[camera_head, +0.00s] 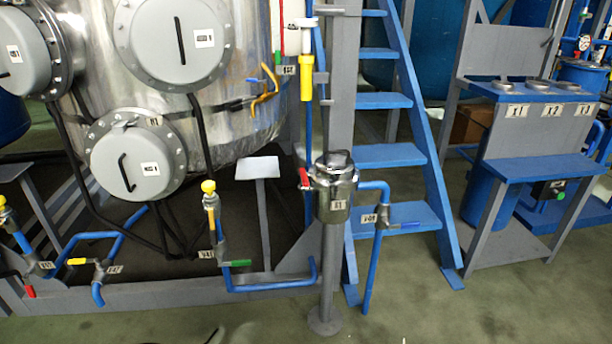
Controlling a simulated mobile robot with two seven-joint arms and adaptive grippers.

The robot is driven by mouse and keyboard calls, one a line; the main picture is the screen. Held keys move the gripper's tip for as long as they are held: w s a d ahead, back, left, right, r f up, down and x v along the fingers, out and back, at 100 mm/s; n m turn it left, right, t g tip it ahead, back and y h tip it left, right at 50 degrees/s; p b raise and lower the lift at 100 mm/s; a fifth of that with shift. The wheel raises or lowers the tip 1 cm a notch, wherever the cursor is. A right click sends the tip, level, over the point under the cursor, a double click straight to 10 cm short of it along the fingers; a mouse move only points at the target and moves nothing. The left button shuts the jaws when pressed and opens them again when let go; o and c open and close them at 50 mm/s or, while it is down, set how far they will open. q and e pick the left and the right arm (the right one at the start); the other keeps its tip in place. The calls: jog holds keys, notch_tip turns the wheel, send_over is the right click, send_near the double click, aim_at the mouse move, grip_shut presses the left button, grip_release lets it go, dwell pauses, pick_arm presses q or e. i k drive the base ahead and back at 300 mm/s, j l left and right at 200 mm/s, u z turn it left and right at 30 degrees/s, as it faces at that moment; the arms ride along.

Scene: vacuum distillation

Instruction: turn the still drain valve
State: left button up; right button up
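A large shiny steel still (240,110) fills the upper left, with round grey hatches on it. Below it, blue pipes carry several small valves. One valve has a green handle (238,263) pointing right, under a yellow-capped fitting (209,188). Another has a yellow handle (77,261) pointing left. A third has a red handle (30,291) at the far left. A red handle (304,178) also sits beside a small steel vessel (333,187). The labels are too small to tell which valve is the still drain valve. Neither of my grippers is in view.
A grey post (333,90) stands right of the still, with blue stairs (392,155) behind it. A grey and blue stand (540,165) is at the right. A low grey frame beam (160,292) runs under the pipes. The green floor (480,310) in front is clear.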

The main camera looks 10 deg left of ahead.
aim_at(29, 287)
jog(key=j+u, duration=0.1)
jog(key=u, duration=0.4)
jog(key=i+u, duration=0.15)
jog(key=u, duration=0.35)
jog(key=i+j+u, duration=0.1)
jog(key=u, duration=0.4)
jog(key=i+u, duration=0.1)
jog(key=u, duration=0.4)
jog(key=i, duration=0.15)
